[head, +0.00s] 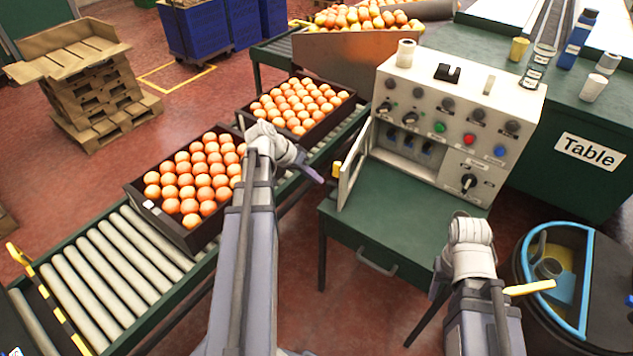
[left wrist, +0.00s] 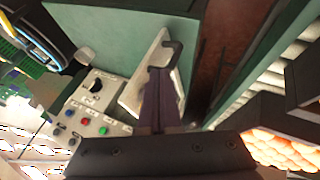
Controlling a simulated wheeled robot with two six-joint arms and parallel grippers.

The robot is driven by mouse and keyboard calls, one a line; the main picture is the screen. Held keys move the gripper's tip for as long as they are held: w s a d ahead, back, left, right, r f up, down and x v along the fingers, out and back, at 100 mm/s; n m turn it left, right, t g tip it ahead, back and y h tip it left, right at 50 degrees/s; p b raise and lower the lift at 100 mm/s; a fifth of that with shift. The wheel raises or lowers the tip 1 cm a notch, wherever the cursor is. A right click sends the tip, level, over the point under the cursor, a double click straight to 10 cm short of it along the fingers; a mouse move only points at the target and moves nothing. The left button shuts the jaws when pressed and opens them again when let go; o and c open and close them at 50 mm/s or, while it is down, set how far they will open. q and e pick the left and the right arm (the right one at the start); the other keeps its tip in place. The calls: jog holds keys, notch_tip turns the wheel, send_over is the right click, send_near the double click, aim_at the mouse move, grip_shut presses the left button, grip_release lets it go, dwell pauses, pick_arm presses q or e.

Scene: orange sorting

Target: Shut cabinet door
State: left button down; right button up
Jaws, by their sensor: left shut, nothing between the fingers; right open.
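The cabinet is the white control box (head: 455,110) on a green stand. Its white door (head: 352,175) stands open at the left side of the lower opening, swung out toward me. My left gripper (head: 317,176) is shut and empty, just left of the door's outer face. In the left wrist view its fingers (left wrist: 160,95) lie in front of the door near the handle; I cannot tell if they touch.
Two crates of oranges (head: 135,190) (head: 352,97) sit on the roller conveyor (head: 110,265) at the left. A round black-and-blue bin (head: 597,290) stands at the right. A green table (head: 560,165) with cups and bottles is behind the cabinet.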

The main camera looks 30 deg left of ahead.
pick_arm(q)
jog(key=b+x, duration=0.5)
jog(key=x, duration=0.3)
